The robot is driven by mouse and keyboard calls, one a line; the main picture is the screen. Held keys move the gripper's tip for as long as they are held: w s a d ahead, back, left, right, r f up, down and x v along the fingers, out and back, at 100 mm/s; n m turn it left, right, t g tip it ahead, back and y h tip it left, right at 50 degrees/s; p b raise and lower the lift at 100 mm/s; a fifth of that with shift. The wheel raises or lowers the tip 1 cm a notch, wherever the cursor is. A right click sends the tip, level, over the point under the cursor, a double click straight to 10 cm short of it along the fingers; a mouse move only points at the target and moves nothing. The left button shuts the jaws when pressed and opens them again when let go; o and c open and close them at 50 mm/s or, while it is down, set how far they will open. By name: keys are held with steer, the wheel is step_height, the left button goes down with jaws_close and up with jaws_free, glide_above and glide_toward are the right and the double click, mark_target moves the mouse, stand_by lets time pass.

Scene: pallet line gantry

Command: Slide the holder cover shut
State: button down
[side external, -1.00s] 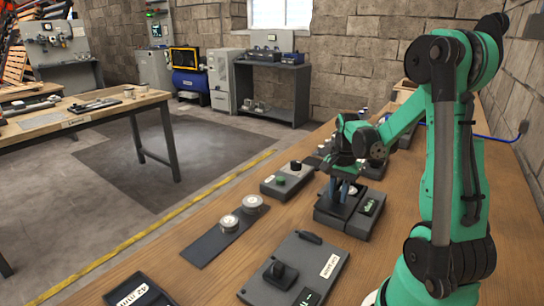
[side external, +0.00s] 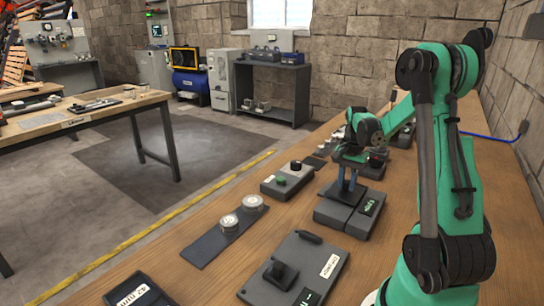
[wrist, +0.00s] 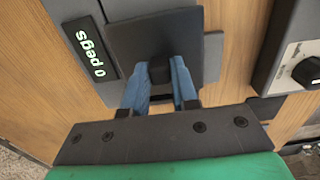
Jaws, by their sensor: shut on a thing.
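The holder (side external: 338,218) is a low dark grey box on the wooden bench in the side view, with a green-lit display (side external: 370,207). In the wrist view the display (wrist: 90,53) reads "0 pegs". The cover is a flat dark plate (wrist: 128,42) with a small black knob (wrist: 159,72) standing on it. My gripper (side external: 346,186) points down over the holder's far end. In the wrist view the blue fingers of my gripper (wrist: 160,85) are shut on the knob from both sides.
A control box with a green button (side external: 281,182) stands left of the holder. A dark strip (side external: 210,245) bears two round pale pieces. A grey panel (side external: 315,252) with a black handle lies in front. A grey box with a black dial (wrist: 297,55) is close at right in the wrist view.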

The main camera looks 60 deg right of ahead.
steer(key=shift+d, duration=1.7)
steer(key=c, duration=0.7)
jaws_free()
steer(key=shift+r, duration=2.85)
steer(key=shift+a, duration=0.1)
